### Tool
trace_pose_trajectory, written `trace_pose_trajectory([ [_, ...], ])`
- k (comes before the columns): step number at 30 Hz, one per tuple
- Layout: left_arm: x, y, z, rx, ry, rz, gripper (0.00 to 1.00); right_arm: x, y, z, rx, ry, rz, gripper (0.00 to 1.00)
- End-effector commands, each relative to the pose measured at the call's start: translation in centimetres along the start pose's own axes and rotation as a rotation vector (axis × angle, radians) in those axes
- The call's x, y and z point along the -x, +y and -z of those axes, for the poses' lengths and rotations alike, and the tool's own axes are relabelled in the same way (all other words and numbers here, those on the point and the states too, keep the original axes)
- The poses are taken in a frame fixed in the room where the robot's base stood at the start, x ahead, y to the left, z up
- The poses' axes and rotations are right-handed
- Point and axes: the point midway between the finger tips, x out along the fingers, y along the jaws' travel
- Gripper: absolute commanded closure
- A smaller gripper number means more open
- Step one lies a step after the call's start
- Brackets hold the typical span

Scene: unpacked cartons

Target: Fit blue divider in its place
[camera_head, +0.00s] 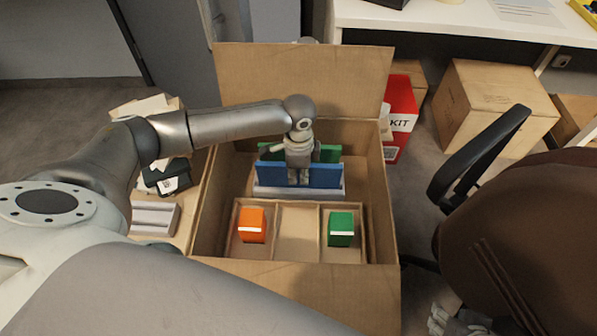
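The blue divider (327,176) stands upright, spanning left to right, inside the open carton (380,235). Its lower edge is at a long grey slotted base (265,192); whether it sits fully in a slot is hidden. A green divider (330,153) stands just behind it, parallel. My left gripper (298,180) points down at the middle of the blue divider, with finger parts overlapping its front face. Its far side is hidden, so its grip is unclear. My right gripper (458,322) shows partly at the bottom edge, outside the carton, away from the divider.
A compartment tray (298,236) in the carton's front holds an orange block (252,225) at left and a green block (341,229) at right; its middle is empty. Another grey slotted piece (153,218) lies left. A black-and-brown chair (530,225) crowds the right side.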

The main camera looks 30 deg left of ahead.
Motion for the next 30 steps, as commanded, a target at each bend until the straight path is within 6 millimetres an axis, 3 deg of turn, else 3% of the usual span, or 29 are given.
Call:
trace_pose_trajectory([
  [1,0.0,0.0,0.0,0.000,0.001,0.000,0.84,0.0,0.0,0.0,0.000,0.000,0.000,0.61],
  [5,0.1,0.0,0.0,0.000,0.001,0.000,0.68,0.0,0.0,0.0,0.000,-0.001,0.000,0.61],
  [17,0.8,-0.1,0.0,0.001,0.002,0.001,0.68,0.0,0.0,0.0,0.000,-0.002,0.000,0.61],
  [30,9.3,-0.1,0.0,0.001,0.002,0.004,0.68,0.0,0.0,0.0,0.000,-0.002,0.000,0.61],
])
